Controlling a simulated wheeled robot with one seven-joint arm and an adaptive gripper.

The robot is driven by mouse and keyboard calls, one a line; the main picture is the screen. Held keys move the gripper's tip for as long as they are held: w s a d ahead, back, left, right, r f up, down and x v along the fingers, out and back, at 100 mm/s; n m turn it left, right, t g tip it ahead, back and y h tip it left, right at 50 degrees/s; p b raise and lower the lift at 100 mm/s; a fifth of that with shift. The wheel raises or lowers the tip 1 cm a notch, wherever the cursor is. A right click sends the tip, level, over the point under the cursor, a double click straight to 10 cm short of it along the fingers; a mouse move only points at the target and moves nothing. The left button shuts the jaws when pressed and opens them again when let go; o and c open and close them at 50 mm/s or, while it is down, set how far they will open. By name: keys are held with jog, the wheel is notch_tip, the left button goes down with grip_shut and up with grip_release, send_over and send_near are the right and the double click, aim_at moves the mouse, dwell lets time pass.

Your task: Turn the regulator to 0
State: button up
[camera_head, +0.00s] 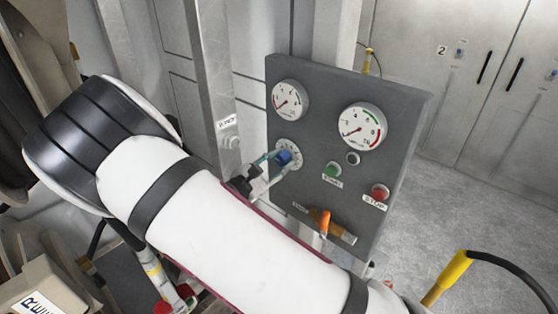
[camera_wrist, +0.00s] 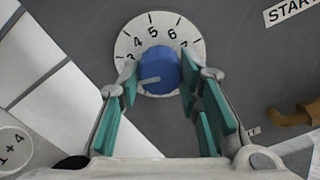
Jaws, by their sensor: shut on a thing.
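The regulator is a blue knob (camera_head: 284,157) on a round white dial (camera_head: 295,149), on the left side of a grey panel. In the wrist view the blue knob (camera_wrist: 160,64) sits in the dial (camera_wrist: 172,23), where 3 to 7 can be read along the top. The knob's pale mark points left, slightly downward, below the 3; the numeral there is hidden by a finger. My gripper (camera_head: 270,166) is shut on the knob, with one teal-padded finger on each side, as the wrist view (camera_wrist: 158,80) also shows.
The grey panel (camera_head: 320,100) carries two gauges above (camera_head: 290,100) (camera_head: 362,126), a green START button (camera_head: 332,169), a red STOP button (camera_head: 380,192) and an orange-handled valve (camera_head: 324,222) below. A metal post (camera_head: 211,80) stands left of the panel.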

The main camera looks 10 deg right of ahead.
jog(key=n+p, duration=0.1)
jog(key=n, duration=0.4)
jog(key=shift+s+f+n, duration=0.1)
jog(key=shift+n, duration=2.5)
jog(key=shift+s, duration=0.1)
jog(key=o, duration=1.1)
jog(key=shift+o, duration=0.2)
jog(key=v, duration=1.2)
jog(key=shift+d, duration=0.1)
